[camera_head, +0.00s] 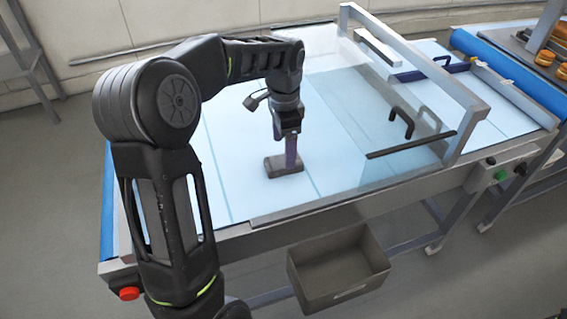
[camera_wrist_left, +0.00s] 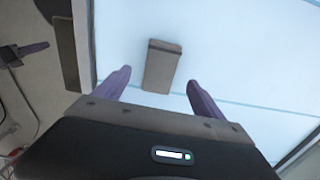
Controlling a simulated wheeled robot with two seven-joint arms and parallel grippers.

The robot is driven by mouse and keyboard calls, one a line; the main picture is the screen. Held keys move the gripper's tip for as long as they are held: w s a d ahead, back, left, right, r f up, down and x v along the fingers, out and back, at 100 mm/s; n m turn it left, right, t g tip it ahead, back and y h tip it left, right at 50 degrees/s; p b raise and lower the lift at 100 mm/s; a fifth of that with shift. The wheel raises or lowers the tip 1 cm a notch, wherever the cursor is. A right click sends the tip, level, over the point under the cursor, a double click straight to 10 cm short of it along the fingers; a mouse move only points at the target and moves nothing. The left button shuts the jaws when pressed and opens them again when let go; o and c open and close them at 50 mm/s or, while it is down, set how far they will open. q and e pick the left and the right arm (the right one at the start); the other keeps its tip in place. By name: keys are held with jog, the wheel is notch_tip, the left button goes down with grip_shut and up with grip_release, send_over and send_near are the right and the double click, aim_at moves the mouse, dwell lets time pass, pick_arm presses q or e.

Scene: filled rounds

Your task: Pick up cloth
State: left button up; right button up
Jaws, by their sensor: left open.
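The cloth looks like a small grey-brown folded block (camera_head: 284,165) lying flat on the pale blue belt (camera_head: 345,175). It also shows in the left wrist view (camera_wrist_left: 162,66), just ahead of and between the fingertips. My left gripper (camera_head: 291,152) points down at it from above, with purple fingers. In the wrist view the left gripper (camera_wrist_left: 157,88) is open, one finger on each side of the cloth's near end, with gaps visible. Whether the fingertips are down to the cloth's height I cannot tell.
A clear guard with a metal frame (camera_head: 465,140) and black handle (camera_head: 402,122) stands over the belt to the right. A grey open bin (camera_head: 338,270) sits below the front edge. A red button (camera_head: 130,294) is at the near left corner. Belt around the cloth is clear.

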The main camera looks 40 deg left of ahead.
aim_at(283, 161)
pick_arm(q)
notch_tip(283, 161, down, 5)
jog(key=shift+r+p, duration=0.1)
jog(key=shift+p, duration=0.45)
jog(key=shift+c, duration=0.2)
jog(key=c, duration=1.4)
jog(key=shift+r, duration=0.1)
jog(key=shift+c, duration=0.2)
notch_tip(283, 161, up, 10)
jog(key=b, duration=0.1)
